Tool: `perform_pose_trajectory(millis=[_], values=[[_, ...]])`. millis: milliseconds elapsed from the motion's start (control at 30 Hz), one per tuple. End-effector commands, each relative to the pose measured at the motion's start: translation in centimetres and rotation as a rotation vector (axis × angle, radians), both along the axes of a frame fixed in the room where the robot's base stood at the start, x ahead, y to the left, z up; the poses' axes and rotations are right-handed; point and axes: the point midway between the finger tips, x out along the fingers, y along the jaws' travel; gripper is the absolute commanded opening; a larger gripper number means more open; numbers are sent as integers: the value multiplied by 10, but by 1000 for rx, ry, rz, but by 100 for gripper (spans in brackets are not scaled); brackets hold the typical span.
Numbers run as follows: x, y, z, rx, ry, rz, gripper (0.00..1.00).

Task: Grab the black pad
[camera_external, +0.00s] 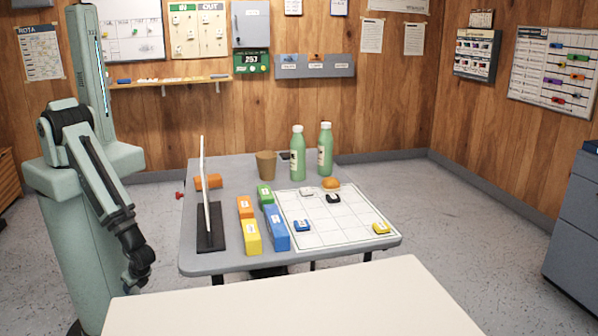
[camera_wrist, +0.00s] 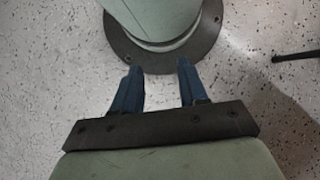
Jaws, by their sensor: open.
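The black pad (camera_external: 333,198) is a small dark piece on the white gridded board (camera_external: 345,230), toward its back middle, just in front of a bun-shaped orange item. My gripper (camera_external: 137,280) hangs low at the left, off the table's left side and well away from the pad. In the wrist view my gripper (camera_wrist: 158,85) has its two blue fingers apart with nothing between them. That view shows only the floor and my own base, so the pad is out of it.
The grey table (camera_external: 200,262) also holds a white pad (camera_external: 306,192), a blue pad (camera_external: 302,226), a yellow pad (camera_external: 381,228), several coloured blocks, a brown cup (camera_external: 266,165) and two green bottles (camera_external: 298,152). An upright thin panel (camera_external: 204,190) stands near the left edge. A pale surface (camera_external: 290,305) lies in front.

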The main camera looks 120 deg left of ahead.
Motion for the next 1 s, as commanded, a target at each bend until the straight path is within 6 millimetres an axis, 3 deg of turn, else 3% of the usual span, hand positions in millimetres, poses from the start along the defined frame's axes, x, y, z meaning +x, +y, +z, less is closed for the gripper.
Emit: perform_pose_trajectory(millis=[400, 1000], values=[[0, 0, 0, 0, 0, 0, 43], [0, 0, 0, 0, 0, 0, 100]])
